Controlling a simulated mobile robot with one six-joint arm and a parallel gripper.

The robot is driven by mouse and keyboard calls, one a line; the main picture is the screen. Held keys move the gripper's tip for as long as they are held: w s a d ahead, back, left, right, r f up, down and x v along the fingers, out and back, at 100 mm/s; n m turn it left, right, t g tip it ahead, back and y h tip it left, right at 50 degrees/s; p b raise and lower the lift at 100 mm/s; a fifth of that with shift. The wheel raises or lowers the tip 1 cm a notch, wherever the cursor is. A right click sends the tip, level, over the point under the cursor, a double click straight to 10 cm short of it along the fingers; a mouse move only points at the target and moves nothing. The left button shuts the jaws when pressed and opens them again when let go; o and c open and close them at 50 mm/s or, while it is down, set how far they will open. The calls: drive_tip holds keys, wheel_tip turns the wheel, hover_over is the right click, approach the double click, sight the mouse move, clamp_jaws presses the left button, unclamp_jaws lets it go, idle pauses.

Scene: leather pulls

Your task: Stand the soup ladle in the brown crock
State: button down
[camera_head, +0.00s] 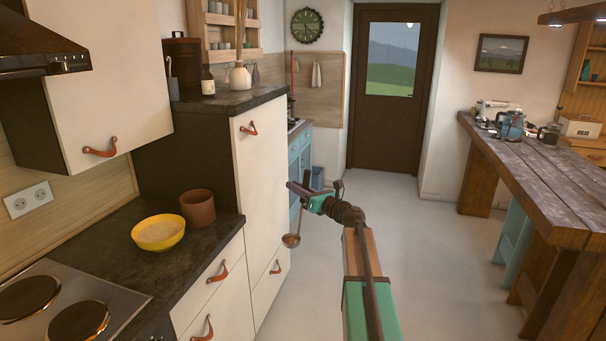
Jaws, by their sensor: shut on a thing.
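The brown crock (197,208) stands upright on the dark counter at the left, beside a yellow bowl. I see no utensil standing out of it. My gripper (300,189) is in mid-air over the aisle, to the right of the crock and clear of the counter edge. It is shut on the soup ladle (291,239), which hangs below it with the round bowl at the bottom. The top of the ladle's handle is hard to make out at the jaws.
The yellow bowl (158,233) sits just left of the crock, and the hob (62,305) is nearer me. A tall cabinet (262,150) rises behind the crock. Leather pulls (219,273) jut from the drawer fronts. A wooden table (540,165) stands right. The floor between is clear.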

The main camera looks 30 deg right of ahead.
drive_tip(key=s+a+f+n+g+y, duration=0.2)
drive_tip(key=s+a+f, duration=0.3)
drive_tip(key=a, duration=0.5)
drive_tip(key=s+a+f+n+g+y, duration=0.3)
drive_tip(key=s+a+f+y, duration=0.1)
drive_tip(key=s+a, duration=0.4)
drive_tip(key=s+a+f+n+g+y, duration=0.2)
drive_tip(key=s+a+f+y, duration=0.2)
drive_tip(key=a, duration=0.8)
wheel_tip(320, 180, down, 2)
drive_tip(key=shift+s+a, duration=0.15)
drive_tip(key=shift+s, duration=1.05)
drive_tip(key=shift+a+n, duration=0.15)
drive_tip(key=shift+n, duration=0.15)
